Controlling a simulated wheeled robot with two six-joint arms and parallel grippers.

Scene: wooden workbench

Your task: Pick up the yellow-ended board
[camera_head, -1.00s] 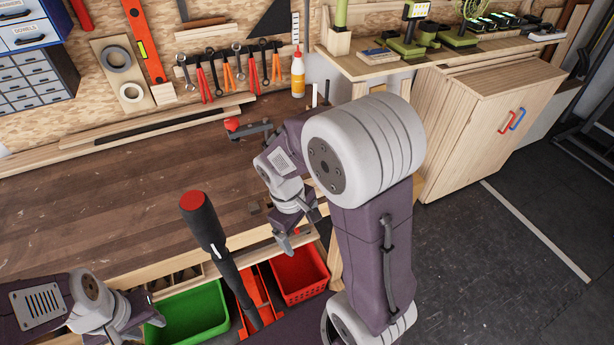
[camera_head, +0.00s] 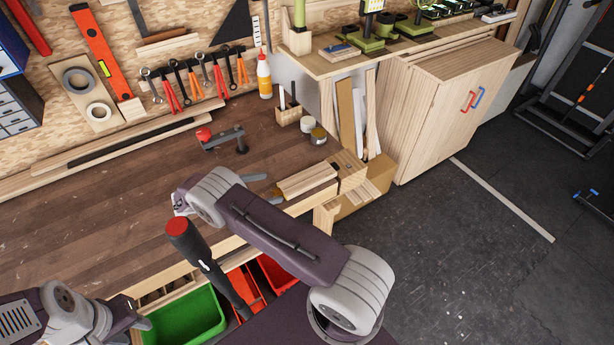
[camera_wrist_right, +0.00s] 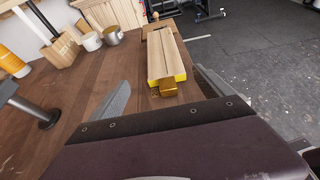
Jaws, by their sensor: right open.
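The yellow-ended board (camera_wrist_right: 166,57) lies at the right end of the workbench in the right wrist view, its yellow end facing my right gripper. In the head view, pale wooden boards (camera_head: 307,180) lie near the bench's right front corner; the yellow end cannot be made out there. My right gripper (camera_head: 263,187) is open and empty, just left of the boards. In the wrist view its fingers stand to either side of the yellow end, apart from it. My left gripper (camera_head: 138,324) is at the lower left, near the green bin; its jaw state is unclear.
A brass-coloured block (camera_wrist_right: 168,88) sits in front of the yellow end. A red-knobbed clamp (camera_head: 222,138), pencil holder (camera_head: 288,116) and small tins (camera_head: 318,135) stand behind. A red-topped black handle (camera_head: 203,260) rises in front. Green bin (camera_head: 188,318) lies below.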

